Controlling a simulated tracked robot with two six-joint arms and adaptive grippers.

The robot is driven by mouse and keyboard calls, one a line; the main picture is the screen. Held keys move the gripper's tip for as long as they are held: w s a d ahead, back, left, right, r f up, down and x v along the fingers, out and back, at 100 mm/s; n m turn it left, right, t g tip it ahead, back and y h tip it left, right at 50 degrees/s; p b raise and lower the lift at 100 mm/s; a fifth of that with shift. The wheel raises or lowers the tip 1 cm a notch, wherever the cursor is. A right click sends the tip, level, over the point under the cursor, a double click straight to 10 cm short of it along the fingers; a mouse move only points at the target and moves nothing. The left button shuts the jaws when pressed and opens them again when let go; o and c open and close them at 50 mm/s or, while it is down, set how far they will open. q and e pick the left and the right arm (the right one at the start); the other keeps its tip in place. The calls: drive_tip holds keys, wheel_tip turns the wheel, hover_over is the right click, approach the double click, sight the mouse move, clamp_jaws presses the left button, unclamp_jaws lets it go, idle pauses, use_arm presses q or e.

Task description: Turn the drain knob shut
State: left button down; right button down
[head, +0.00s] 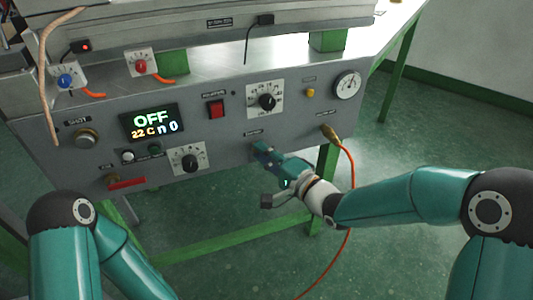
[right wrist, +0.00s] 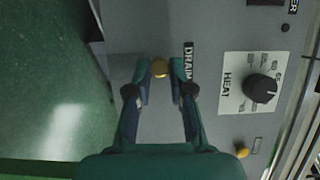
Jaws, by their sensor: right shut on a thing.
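The drain knob (right wrist: 159,68) is a small round brass-yellow knob on the grey machine's front, beside a black DRAIN label (right wrist: 187,62). My right gripper (right wrist: 160,78) has its two fingertips on either side of the knob and is shut on it. In the head view my right gripper (head: 264,156) reaches the lower front of the panel and hides the knob. The knob's turning position cannot be made out. My left arm shows at the lower left of the head view, but its gripper is out of frame.
The heat dial (head: 267,101) is above the gripper, also seen in the right wrist view (right wrist: 260,88). Another dial (head: 188,160) is to its left. A brass fitting (head: 328,131) with an orange hose (head: 350,185) is at right. A green table leg (head: 326,175) stands behind the gripper.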

drive_tip(key=shift+w+d, duration=0.1)
idle(0.3)
drive_tip(key=c, duration=1)
unclamp_jaws()
drive_tip(key=shift+f, duration=0.1)
drive_tip(key=v, duration=1.2)
drive_tip(key=shift+f, duration=0.1)
